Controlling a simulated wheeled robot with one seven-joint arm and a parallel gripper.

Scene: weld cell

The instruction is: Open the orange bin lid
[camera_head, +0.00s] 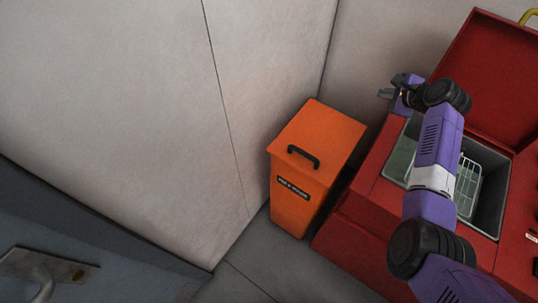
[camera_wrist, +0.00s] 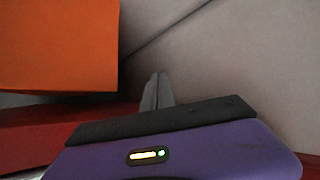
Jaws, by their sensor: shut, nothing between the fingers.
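The orange bin (camera_head: 295,205) stands on the floor in the corner by the pale walls. Its orange lid (camera_head: 318,135) is down on the bin, with a black handle (camera_head: 303,157) near the front edge and a dark label below on the front. My gripper (camera_head: 387,93) is to the right of the lid and apart from it, above the red cabinet side. In the wrist view my gripper (camera_wrist: 158,78) shows its dark fingers together and empty. Part of the orange bin (camera_wrist: 60,45) fills the upper left there; its handle is not in that view.
A red cabinet (camera_head: 345,235) with a raised red lid (camera_head: 490,75) and a basin holding a wire basket (camera_head: 467,187) stands right of the bin, close beside it. A grey door-like panel (camera_head: 90,250) with a lever handle is at lower left. Floor in front of the bin is clear.

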